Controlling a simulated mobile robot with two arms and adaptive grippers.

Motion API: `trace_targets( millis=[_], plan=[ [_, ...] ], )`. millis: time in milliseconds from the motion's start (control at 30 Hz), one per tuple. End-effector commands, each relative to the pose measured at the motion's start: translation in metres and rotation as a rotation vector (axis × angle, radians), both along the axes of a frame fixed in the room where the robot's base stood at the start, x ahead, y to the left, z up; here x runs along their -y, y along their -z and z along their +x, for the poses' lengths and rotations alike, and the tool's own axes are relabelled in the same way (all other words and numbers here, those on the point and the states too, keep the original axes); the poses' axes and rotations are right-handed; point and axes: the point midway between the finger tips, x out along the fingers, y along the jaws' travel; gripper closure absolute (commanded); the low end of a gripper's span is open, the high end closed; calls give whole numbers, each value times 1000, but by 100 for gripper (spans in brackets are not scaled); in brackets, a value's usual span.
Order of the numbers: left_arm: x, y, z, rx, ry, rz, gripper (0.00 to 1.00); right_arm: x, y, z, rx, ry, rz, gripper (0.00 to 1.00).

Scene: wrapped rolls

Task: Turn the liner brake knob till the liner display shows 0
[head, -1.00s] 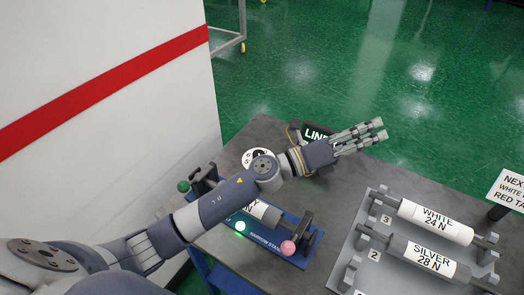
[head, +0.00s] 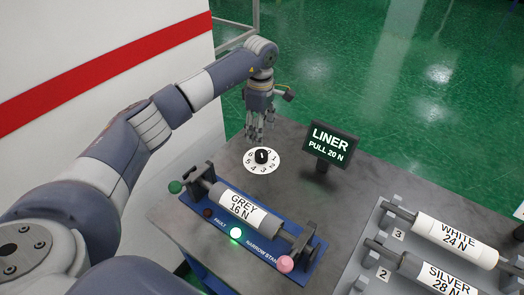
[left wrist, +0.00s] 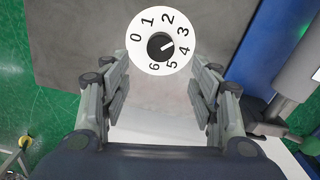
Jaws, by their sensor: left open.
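The liner brake knob (head: 262,156) is a black knob on a white dial numbered 0 to 6, on the grey table. In the left wrist view the knob (left wrist: 160,46) has a white mark pointing right and slightly up, around 3 to 4. The liner display (head: 330,146) is a dark screen reading "LINER PULL 20 N". My left gripper (head: 262,136) points down above the dial, open and empty, apart from the knob. In the left wrist view its fingers (left wrist: 158,97) are spread to either side, with the dial beyond them. My right gripper is not in view.
A blue stand (head: 222,233) holds a roll labelled GREY 16 N (head: 243,211), with a green knob (head: 175,187), a lit green lamp and a pink knob (head: 285,264). A rack at the right holds the WHITE (head: 455,240) and SILVER (head: 437,275) rolls. Table around the dial is clear.

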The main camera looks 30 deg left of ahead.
Motion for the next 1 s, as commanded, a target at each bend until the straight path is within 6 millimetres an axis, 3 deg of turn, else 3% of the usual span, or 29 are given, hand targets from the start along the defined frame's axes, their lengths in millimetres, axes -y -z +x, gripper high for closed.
trace_targets(
  millis=[500,933,1000],
  plan=[
    [2,87,-1,-3,0,-5,44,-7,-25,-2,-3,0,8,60],
    [2,98,0,0,1,-5,44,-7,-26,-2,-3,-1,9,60],
    [2,98,0,0,1,-5,60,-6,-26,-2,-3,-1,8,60]
  ],
)
